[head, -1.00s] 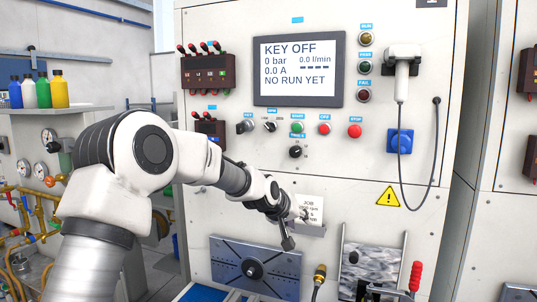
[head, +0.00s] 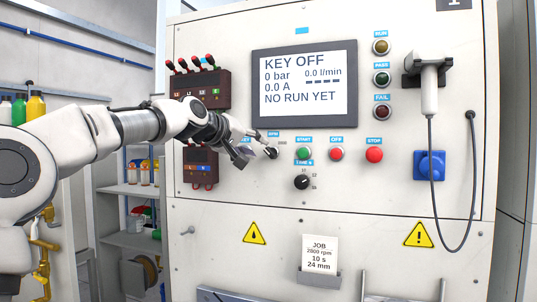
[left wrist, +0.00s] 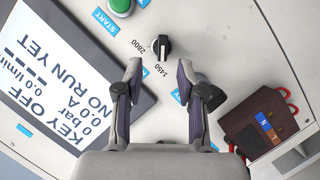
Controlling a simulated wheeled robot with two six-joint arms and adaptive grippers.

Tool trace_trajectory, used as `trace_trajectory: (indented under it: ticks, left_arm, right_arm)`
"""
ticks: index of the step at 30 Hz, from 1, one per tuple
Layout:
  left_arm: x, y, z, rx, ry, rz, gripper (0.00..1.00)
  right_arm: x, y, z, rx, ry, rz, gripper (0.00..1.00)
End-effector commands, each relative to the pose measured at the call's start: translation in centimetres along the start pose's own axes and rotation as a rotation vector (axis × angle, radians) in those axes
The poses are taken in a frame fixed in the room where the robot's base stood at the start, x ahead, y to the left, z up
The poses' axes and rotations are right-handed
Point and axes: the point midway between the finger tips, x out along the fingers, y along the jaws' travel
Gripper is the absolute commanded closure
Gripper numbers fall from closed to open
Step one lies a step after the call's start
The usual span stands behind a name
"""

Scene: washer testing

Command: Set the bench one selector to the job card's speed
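The speed selector (head: 270,152), a small black knob, is on the white panel under the display, partly behind my left gripper in the head view. In the left wrist view the selector (left wrist: 162,47) lies just beyond the fingertips, between marks 2800 and 1450. Its pale line runs upright in that picture, in line with 1450; I cannot be sure which end points. The job card (head: 320,254) reads 2800 rpm, 10 s, 24 mm. My left gripper (head: 254,147) is open and empty; the left wrist view shows its fingers apart (left wrist: 159,72). My right gripper is out of view.
The display (head: 304,87) reads KEY OFF and NO RUN YET. The green start button (head: 303,153), red buttons (head: 374,155) and black timer knob (head: 302,182) are close by. A dark box (head: 201,170) sits left of the gripper. A cabled handset (head: 429,90) hangs at right.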

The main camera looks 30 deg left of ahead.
Motion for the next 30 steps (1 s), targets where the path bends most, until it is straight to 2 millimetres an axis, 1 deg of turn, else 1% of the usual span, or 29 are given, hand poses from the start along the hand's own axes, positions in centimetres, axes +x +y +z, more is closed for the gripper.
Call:
trace_trajectory:
  ticks: [1, 3, 4, 6, 10, 14, 20, 21, 23, 24, 30]
  left_arm:
    - [0.4, 0.7, -0.7, -0.002, -0.004, -0.003, 0.61]
    - [1.3, 0.7, -0.7, -0.003, -0.004, -0.005, 0.61]
    - [2.2, 0.3, -0.4, -0.002, -0.003, -0.006, 0.61]
    - [3.8, 0.2, -0.2, -0.001, -0.003, -0.007, 0.61]
    - [5.8, 0.1, -0.1, -0.002, -0.001, -0.005, 0.61]
    - [6.6, -0.1, 0.0, -0.001, 0.0, -0.004, 0.61]
    - [6.6, -0.1, 0.0, -0.001, 0.0, -0.003, 0.61]
    - [6.6, -0.1, 0.0, -0.001, 0.0, -0.003, 0.76]
    - [6.6, -0.1, 0.0, -0.001, 0.0, -0.003, 0.97]
    - [6.6, -0.1, 0.0, -0.001, 0.0, -0.003, 1.0]
    - [6.6, -0.1, 0.0, -0.001, 0.0, -0.003, 1.0]
  right_arm:
    - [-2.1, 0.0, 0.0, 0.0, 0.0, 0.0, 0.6]
    - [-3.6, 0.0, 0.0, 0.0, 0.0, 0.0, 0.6]
    - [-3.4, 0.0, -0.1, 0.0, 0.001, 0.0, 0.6]
    - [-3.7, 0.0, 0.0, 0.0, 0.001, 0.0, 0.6]
    - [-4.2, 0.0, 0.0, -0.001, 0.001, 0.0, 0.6]
    - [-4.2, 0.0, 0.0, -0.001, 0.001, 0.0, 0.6]
    - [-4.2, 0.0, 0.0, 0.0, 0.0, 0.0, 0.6]
    - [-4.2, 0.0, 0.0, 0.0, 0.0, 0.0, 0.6]
    - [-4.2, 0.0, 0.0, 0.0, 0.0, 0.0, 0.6]
    - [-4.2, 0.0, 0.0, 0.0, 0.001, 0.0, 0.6]
    - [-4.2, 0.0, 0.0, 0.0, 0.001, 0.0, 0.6]
